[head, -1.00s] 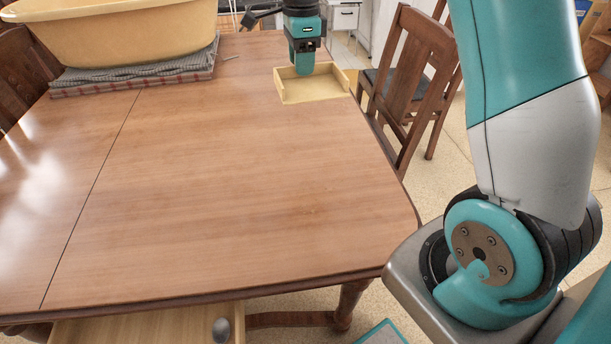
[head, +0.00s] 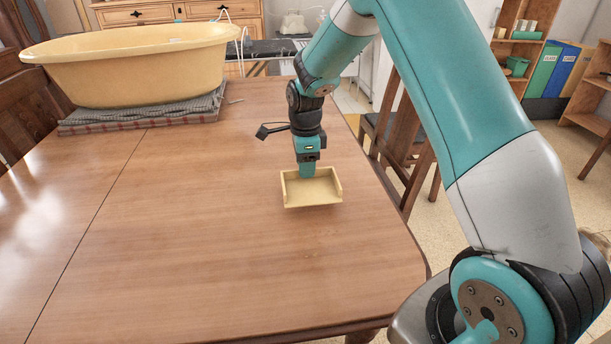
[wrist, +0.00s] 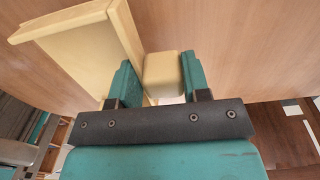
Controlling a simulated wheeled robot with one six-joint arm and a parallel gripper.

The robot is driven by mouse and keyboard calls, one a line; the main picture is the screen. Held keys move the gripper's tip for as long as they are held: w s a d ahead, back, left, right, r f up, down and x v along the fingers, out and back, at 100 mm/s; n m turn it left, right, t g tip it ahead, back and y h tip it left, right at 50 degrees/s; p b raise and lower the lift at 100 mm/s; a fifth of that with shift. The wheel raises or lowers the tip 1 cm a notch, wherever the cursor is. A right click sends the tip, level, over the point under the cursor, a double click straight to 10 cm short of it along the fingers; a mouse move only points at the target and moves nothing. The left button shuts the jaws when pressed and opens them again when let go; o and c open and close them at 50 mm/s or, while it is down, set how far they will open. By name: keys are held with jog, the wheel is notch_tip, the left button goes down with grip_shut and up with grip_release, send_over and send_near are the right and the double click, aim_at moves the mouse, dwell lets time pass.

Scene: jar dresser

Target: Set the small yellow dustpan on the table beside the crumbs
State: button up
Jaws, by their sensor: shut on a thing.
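The small yellow dustpan (head: 312,198) is in my gripper (head: 307,172), over the right part of the wooden table (head: 190,240). Its shallow tray faces up and its open side points toward me. In the wrist view, my gripper (wrist: 163,80) is shut on the dustpan's handle (wrist: 163,72), a finger on each side. The dustpan's tray (wrist: 85,48) stretches to the upper left there. I cannot tell whether the dustpan touches the table or hangs a little above it.
A large yellow tub (head: 130,65) stands on a folded cloth (head: 150,118) at the table's back left. A wooden chair (head: 400,135) is close to the table's right edge. The table's front and middle are bare. Shelves (head: 520,45) stand at the back right.

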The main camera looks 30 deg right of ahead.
jog(key=shift+f, duration=1.75)
jog(key=o, duration=0.9)
jog(key=shift+f, duration=0.1)
jog(key=shift+o, duration=0.2)
